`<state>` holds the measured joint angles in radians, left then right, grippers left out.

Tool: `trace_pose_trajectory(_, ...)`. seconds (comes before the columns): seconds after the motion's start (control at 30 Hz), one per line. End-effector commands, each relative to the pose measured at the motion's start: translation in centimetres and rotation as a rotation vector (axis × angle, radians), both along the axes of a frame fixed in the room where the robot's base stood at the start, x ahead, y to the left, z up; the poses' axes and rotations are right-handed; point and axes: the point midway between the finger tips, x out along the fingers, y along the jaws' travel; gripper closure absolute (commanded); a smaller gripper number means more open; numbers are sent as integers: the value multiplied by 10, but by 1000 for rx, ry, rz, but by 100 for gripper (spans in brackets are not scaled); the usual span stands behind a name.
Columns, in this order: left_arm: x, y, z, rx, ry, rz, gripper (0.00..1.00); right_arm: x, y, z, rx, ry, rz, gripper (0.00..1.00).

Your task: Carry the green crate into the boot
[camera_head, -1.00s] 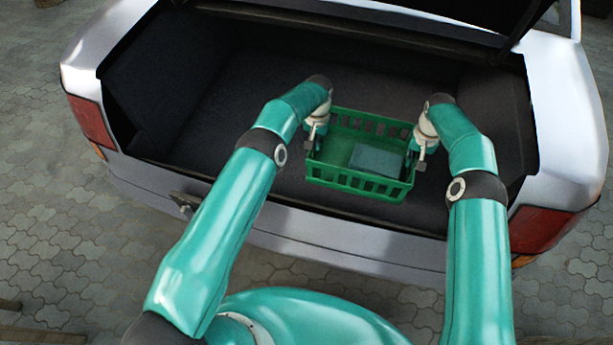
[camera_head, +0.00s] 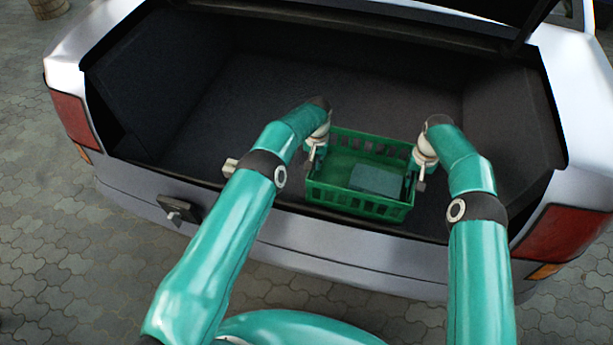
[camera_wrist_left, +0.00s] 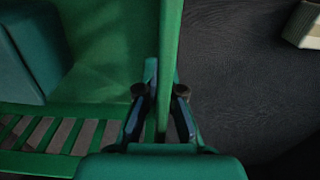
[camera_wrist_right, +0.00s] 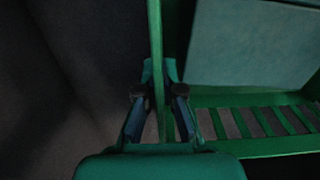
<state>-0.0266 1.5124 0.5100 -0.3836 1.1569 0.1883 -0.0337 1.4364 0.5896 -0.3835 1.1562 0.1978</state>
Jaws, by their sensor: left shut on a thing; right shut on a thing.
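The green crate (camera_head: 357,203) is in the head view, held level at the opening of the car boot (camera_head: 262,100), over its front edge or floor; I cannot tell whether it touches the floor. A flat blue-green block (camera_head: 376,180) lies inside the crate. My left gripper (camera_head: 312,167) is shut on the crate's left wall, which shows between its fingers in the left wrist view (camera_wrist_left: 160,110). My right gripper (camera_head: 421,180) is shut on the crate's right wall, seen between its fingers in the right wrist view (camera_wrist_right: 158,105).
A pale small block (camera_head: 229,168) lies at the boot's front edge, beside my left forearm. The raised lid (camera_head: 440,20) hangs over the back of the boot. The boot floor behind and left of the crate is clear. The rear bumper (camera_head: 330,250) runs below.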

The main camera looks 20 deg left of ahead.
Motion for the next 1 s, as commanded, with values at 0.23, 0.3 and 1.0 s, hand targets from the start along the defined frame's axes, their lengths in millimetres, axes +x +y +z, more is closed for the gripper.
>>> trace_pose_trajectory(0.23,1,0,-5,0,-2,1,100,0,1,-5,0,-1,1,100)
trace_pose_trajectory(0.3,0,0,-8,0,-2,2,100,0,1,-8,0,-1,1,100)
trace_pose_trajectory(1.0,0,1,-50,0,0,2,93,0,1,-50,0,0,2,93)
